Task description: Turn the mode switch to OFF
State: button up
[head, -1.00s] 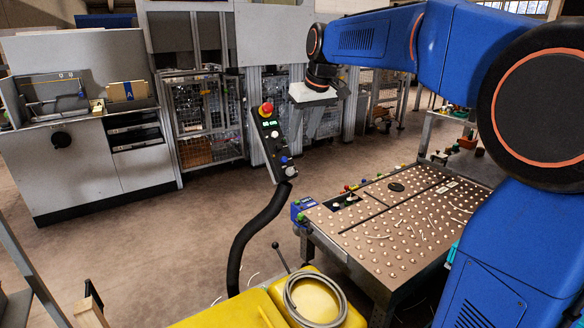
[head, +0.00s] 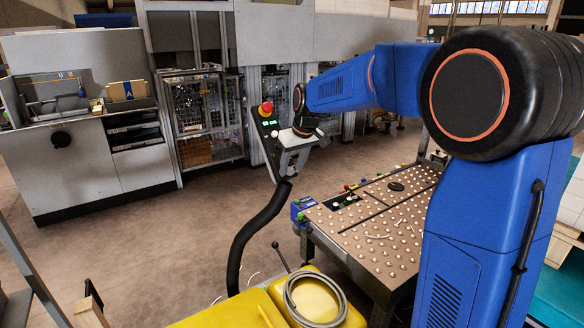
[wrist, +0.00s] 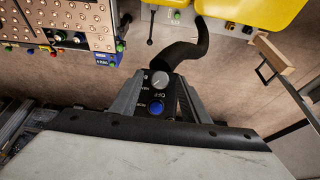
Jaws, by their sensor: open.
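The mode switch (wrist: 160,79) is a round pale knob near the lower end of a dark control panel (head: 268,142) in the head view. In the wrist view, OFF and MAN lettering shows beside it, upside down or tilted. A blue button (wrist: 156,107) sits close to it. My gripper (wrist: 164,75) is open, with one finger on each side of the knob in the wrist view. I cannot tell whether the fingers touch it. In the head view my gripper (head: 285,172) covers the panel's lower part and hides the knob.
A red mushroom button (head: 267,108) tops the panel, which stands on a curved black hose (head: 256,232). A studded table (head: 375,225) stands to the right. A yellow cart top (head: 268,305) with a coiled cable is in front. Open floor (head: 190,230) lies left.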

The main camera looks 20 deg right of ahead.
jog(key=shift+f, duration=0.15)
jog(key=c, duration=1.1)
jog(key=shift+o, duration=0.2)
jog(key=shift+a+n, duration=0.1)
jog(key=shift+n, duration=0.2)
jog(key=shift+a+n+t+h, duration=0.15)
jog(key=shift+n+t+h, duration=0.25)
jog(key=shift+n+h, duration=0.5)
jog(key=n, duration=0.2)
jog(key=n+t+h, duration=0.1)
jog(key=n, duration=0.1)
jog(key=shift+s+a+f+n+t+h, duration=0.1)
jog(key=shift+s+f+n+t+h, duration=0.05)
jog(key=shift+n+t+h, duration=0.2)
